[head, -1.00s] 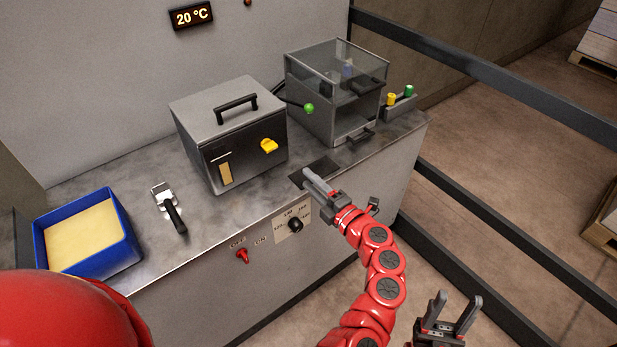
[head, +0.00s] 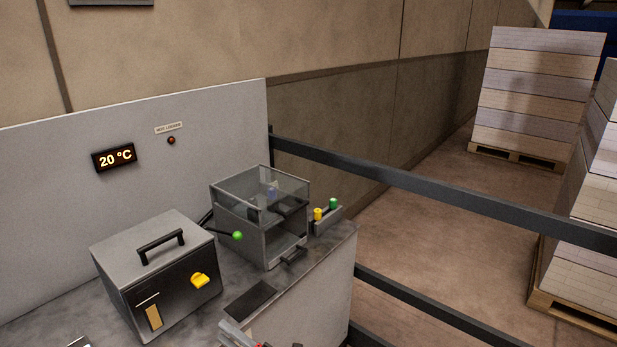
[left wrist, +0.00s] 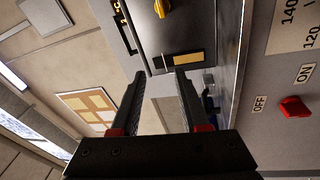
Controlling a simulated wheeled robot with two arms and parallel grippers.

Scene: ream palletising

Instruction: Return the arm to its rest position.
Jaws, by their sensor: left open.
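My left gripper (head: 238,335) shows only in part at the bottom edge of the head view, beside the front edge of the bench. In the left wrist view its two dark fingers (left wrist: 158,74) are apart with nothing between them. Beyond them that view shows the metal box with the yellow knob (left wrist: 161,8). Most of my left arm is out of the head view. My right gripper is in neither view now.
On the bench (head: 304,296) stand the metal box (head: 160,275) and a clear-walled case (head: 258,225). A red switch (left wrist: 294,107) is on the bench front. Dark rails (head: 420,195) stand right of the bench. Stacked pallets (head: 530,95) stand beyond.

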